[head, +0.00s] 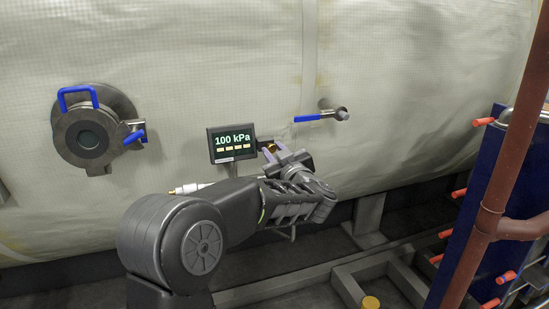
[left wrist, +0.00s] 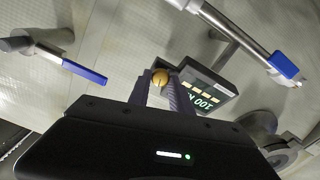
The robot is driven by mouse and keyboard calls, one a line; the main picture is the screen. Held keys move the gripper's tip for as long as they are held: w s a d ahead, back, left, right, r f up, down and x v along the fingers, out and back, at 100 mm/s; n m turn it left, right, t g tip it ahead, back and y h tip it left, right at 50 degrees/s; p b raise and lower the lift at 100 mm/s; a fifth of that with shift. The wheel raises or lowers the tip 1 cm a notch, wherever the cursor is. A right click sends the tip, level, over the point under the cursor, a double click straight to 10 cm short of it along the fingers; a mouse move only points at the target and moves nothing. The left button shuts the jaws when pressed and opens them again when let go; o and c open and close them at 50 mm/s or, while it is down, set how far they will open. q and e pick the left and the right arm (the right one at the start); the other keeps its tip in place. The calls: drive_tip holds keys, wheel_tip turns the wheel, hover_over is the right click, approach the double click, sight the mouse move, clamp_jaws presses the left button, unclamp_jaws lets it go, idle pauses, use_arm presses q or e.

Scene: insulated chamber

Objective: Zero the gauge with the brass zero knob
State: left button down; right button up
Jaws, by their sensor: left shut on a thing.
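The gauge (head: 231,142) is a dark box on the chamber wall, and its screen reads "100 kPa" above a row of small yellow keys. It shows tilted in the left wrist view (left wrist: 206,92). The brass zero knob (left wrist: 160,78) sits beside the gauge, between my left fingertips. In the head view the knob (head: 272,147) is partly hidden by the fingers. My left gripper (head: 268,152) is shut on the knob, and its two fingers flank it in the left wrist view (left wrist: 160,84). My right gripper is in neither view.
A round port (head: 86,140) with blue handles is left of the gauge. A blue-handled valve (head: 322,116) is up and right of it. A brass-tipped fitting (head: 185,189) is below. A brown pipe (head: 497,190) and a blue panel (head: 480,200) with orange handles stand at right.

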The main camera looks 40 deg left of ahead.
use_arm(q)
drive_tip(key=shift+f+n+b, duration=0.1)
drive_tip(key=shift+n+b, duration=0.8)
drive_tip(key=shift+n, duration=0.4)
drive_tip(key=c, duration=1.2)
unclamp_jaws()
drive_tip(key=shift+s, duration=0.1)
drive_tip(key=b+v, duration=0.1)
drive_tip(key=v, duration=0.6)
drive_tip(key=shift+s+d+b, duration=0.2)
drive_tip(key=shift+d+b, duration=0.15)
drive_tip(key=shift+b, duration=0.05)
